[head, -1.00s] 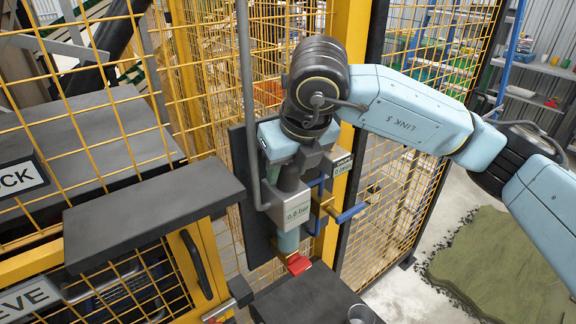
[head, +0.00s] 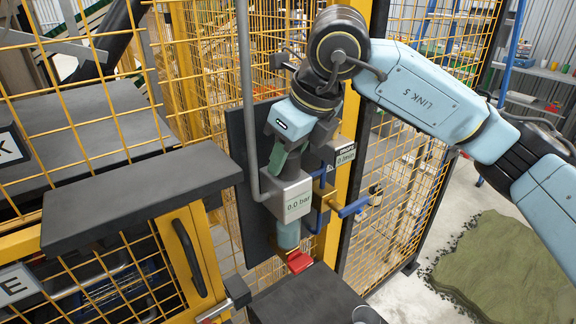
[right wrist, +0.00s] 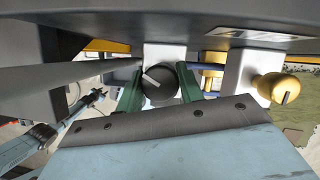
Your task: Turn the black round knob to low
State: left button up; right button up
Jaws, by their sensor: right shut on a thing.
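In the right wrist view, the knob's white mark points to the upper left. My right gripper (right wrist: 159,88) is shut on the knob, with one green finger on each side. In the head view, my right gripper (head: 284,160) comes down onto the box from above and mostly hides the knob. My left gripper does not show in the head view.
A brass knob (right wrist: 274,87) is beside the black knob. A blue-handled valve (head: 352,208) and a red lever (head: 299,261) are close to the box. A grey vertical pipe (head: 246,100) runs left of my gripper. Yellow mesh fencing (head: 410,170) stands behind.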

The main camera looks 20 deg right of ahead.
jog(key=n+b, duration=0.1)
jog(key=n, duration=0.1)
jog(key=shift+n+g+y, duration=0.3)
jog(key=shift+g, duration=0.1)
jog(key=shift+r+n+g+y+b, duration=0.1)
jog(key=shift+n+g+y+b, duration=0.3)
jog(key=shift+n, duration=1.1)
jog(key=o, duration=1)
jog(key=v, duration=1.3)
jog(key=shift+w+r, duration=0.15)
jog(key=shift+r, duration=0.05)
